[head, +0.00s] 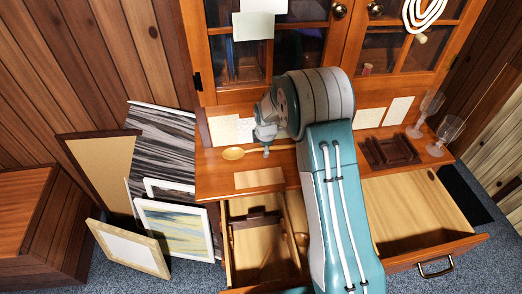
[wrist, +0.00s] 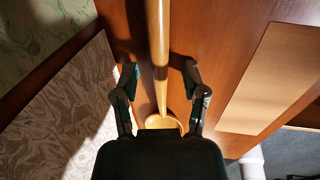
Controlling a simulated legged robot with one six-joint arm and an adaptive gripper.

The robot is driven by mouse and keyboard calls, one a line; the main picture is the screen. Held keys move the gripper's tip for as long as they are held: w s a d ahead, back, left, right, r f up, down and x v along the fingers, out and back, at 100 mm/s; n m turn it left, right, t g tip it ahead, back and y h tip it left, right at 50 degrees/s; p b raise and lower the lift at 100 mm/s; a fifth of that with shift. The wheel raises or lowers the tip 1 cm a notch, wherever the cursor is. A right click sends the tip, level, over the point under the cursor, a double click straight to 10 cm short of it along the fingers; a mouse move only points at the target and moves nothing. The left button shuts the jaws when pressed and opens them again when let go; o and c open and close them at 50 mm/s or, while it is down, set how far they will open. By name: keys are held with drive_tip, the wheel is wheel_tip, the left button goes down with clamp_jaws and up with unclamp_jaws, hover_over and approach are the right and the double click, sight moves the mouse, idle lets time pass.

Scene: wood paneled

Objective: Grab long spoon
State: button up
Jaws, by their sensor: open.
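The long wooden spoon (head: 233,154) lies on the cabinet's counter in the head view, its round bowl to the left and its handle running right, partly behind my arm. In the wrist view the spoon's handle (wrist: 158,45) runs from the top edge down between my two fingers. Its bowl shows below, partly hidden by the gripper's body. My gripper (wrist: 161,75) is open, with one finger on each side of the spoon and a gap on both sides. In the head view my gripper (head: 266,147) is low over the spoon, just right of its bowl.
A paper sheet (head: 259,179) lies in front of the spoon. Two drawers below (head: 415,205) are open. Framed pictures (head: 177,228) lean at the left.

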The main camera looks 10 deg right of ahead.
clamp_jaws()
idle(0.3)
drive_tip(key=shift+r, duration=0.65)
drive_tip(key=r, duration=0.2)
drive_tip(key=shift+s+r, duration=0.2)
drive_tip(key=shift+r, duration=0.1)
drive_tip(key=s+r, duration=0.9)
drive_tip(key=s, duration=0.4)
drive_tip(key=shift+s, duration=0.3)
